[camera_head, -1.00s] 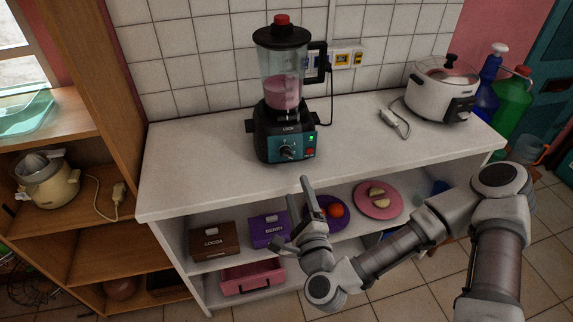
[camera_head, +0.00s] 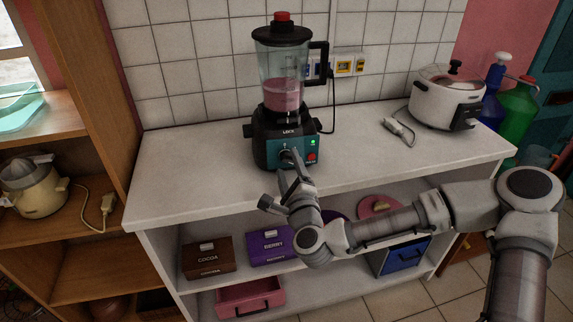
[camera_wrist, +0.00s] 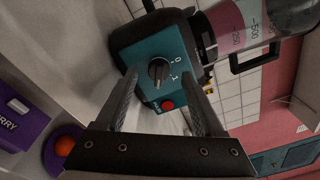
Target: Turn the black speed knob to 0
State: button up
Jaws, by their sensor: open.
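The black speed knob (camera_wrist: 158,72) sits on the teal front panel (camera_wrist: 178,45) of the blender (camera_head: 285,100). In the wrist view it has a pale pointer line, with the marks 0 and 1 on the panel beside it; which mark the pointer faces is hard to tell. My gripper (camera_head: 278,178) is in front of the panel, open and empty. In the wrist view its two fingers (camera_wrist: 162,82) reach toward the panel on either side of the knob, with no clear contact. In the head view the gripper partly hides the knob.
A red button (camera_wrist: 167,105) and a lit green light (camera_head: 313,142) are on the panel. The blender stands on the white counter (camera_head: 190,170). A white cooker (camera_head: 444,100) and a plug on a cord (camera_head: 398,130) are to the right. Cocoa and berry boxes sit on the shelf below.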

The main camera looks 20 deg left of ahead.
aim_at(286, 158)
jog(key=shift+x, duration=1.2)
grip_shut()
